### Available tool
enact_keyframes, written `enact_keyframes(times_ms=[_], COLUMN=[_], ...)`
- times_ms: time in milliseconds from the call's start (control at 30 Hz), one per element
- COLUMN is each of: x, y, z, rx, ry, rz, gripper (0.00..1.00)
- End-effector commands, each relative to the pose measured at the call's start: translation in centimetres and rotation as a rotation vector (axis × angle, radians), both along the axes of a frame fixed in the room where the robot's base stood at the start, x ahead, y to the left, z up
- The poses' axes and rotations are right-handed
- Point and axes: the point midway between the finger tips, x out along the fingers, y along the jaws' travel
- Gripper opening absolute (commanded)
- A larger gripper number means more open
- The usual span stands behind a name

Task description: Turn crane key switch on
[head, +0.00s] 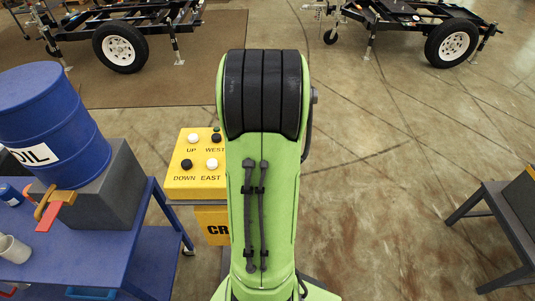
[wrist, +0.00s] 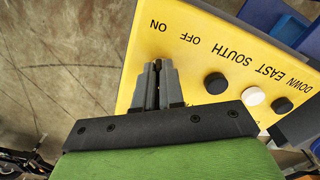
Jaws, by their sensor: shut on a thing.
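The yellow crane control box (head: 186,184) stands left of my green arm in the head view, with buttons marked UP, WEST, DOWN and EAST. The rest of its top is hidden behind my arm. In the wrist view the yellow panel (wrist: 205,20) appears upside down, with ON and OFF lettering beyond the fingertips. My gripper (wrist: 156,70) is over the panel beside those labels, its fingers nearly together and shut on the key switch. The fingers hide the key almost wholly, so its angle cannot be told. My gripper is hidden in the head view.
Black and white buttons (wrist: 254,96) lie right of my fingers in the wrist view. A blue table (head: 95,262) with a blue oil drum (head: 60,110) and a grey block stands left of the box. Open floor (head: 390,180) lies to the right.

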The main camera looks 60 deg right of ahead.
Motion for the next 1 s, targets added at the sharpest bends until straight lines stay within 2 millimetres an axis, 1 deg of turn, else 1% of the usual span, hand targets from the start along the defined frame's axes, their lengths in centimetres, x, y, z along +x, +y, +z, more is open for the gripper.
enact_keyframes(times_ms=[33, 267, 433, 667, 1000], x=[0.25, 0.35, 0.39, 0.46, 0.56], y=[0.43, 0.60, 0.69, 0.79, 0.89], z=[-0.11, -0.14, -0.15, -0.15, -0.17], rx=[0.013, 0.017, 0.019, 0.021, 0.022], ry=[0.000, 0.000, 0.001, 0.002, 0.005], rz=[0.014, -0.008, -0.080, -0.260, -0.583], gripper=[0.00, 0.00, 0.00, 0.00, 0.00])
